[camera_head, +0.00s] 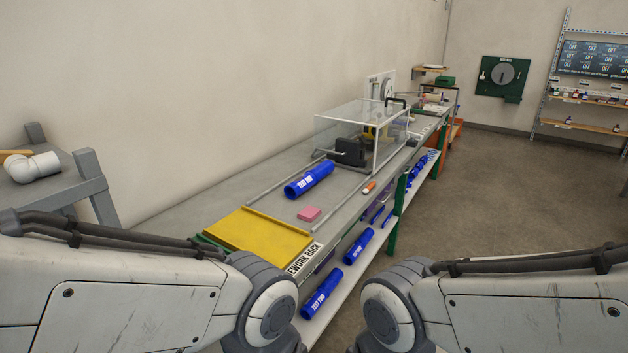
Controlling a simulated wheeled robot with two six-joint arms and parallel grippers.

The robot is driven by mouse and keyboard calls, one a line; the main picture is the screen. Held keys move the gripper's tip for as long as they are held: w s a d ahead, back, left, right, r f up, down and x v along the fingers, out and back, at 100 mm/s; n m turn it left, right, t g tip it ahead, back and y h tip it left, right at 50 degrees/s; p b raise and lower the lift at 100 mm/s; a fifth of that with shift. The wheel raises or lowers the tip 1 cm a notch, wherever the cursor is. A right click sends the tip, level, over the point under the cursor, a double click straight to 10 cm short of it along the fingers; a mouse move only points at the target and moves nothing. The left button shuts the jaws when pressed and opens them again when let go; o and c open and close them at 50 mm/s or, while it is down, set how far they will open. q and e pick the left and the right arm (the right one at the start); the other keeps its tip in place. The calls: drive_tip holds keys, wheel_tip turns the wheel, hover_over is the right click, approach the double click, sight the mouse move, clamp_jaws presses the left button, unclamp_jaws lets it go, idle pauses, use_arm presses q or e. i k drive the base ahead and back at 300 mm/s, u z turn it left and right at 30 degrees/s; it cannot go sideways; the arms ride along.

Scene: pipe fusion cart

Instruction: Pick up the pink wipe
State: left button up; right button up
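The pink wipe (309,214) is a small flat pink block lying on the grey bench top (180,220). It sits between a yellow tray (258,236) nearer me and a blue pipe (309,180) behind it. Both of my arms show in the lower part of the view, one on each side, with their joints in front of the bench's near end. Neither gripper is in the picture, so I cannot see their fingers. Nothing touches the wipe from my arms.
A clear guarded box (362,133) stands farther along the bench. An orange-and-white marker-like item (369,187) lies near the bench's right edge. More blue pipes (322,293) lie on the lower shelf. A grey stand with a white elbow fitting (35,167) is at left. Floor at right is clear.

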sight(309, 213)
drive_tip(key=u, duration=0.05)
drive_tip(key=k, duration=0.4)
drive_tip(key=z, duration=0.85)
drive_tip(key=i, duration=1.75)
drive_tip(key=u, duration=1.05)
drive_tip(key=i, duration=0.6)
drive_tip(key=u, duration=0.55)
